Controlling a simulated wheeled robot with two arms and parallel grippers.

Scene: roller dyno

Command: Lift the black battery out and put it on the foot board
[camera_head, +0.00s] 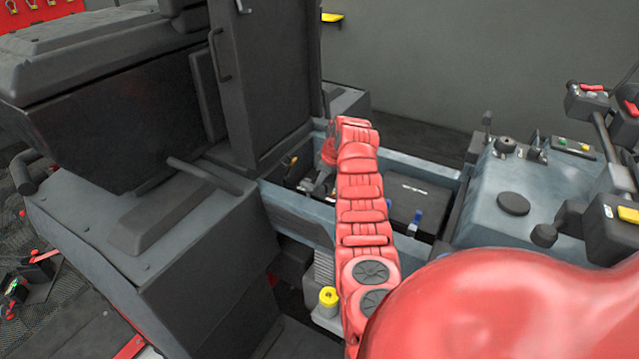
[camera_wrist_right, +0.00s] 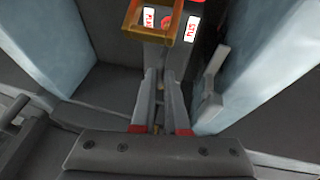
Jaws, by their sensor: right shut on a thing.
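A black battery (camera_head: 425,200) with a white mark on top sits in the open grey-blue bay in the head view, right of my right arm. Blue-topped parts stand at its near side. My right arm reaches down into the bay, left of the battery. What the piece belongs to is unclear. I cannot clearly identify the foot board. My left gripper is not in view.
The bay's grey-blue wall (camera_head: 297,208) borders the arm. A dark upright panel (camera_head: 265,80) and a bulky seat (camera_head: 110,95) stand left. A control console (camera_head: 512,203) with levers stands right. A yellow cap (camera_head: 328,297) sits below the bay.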

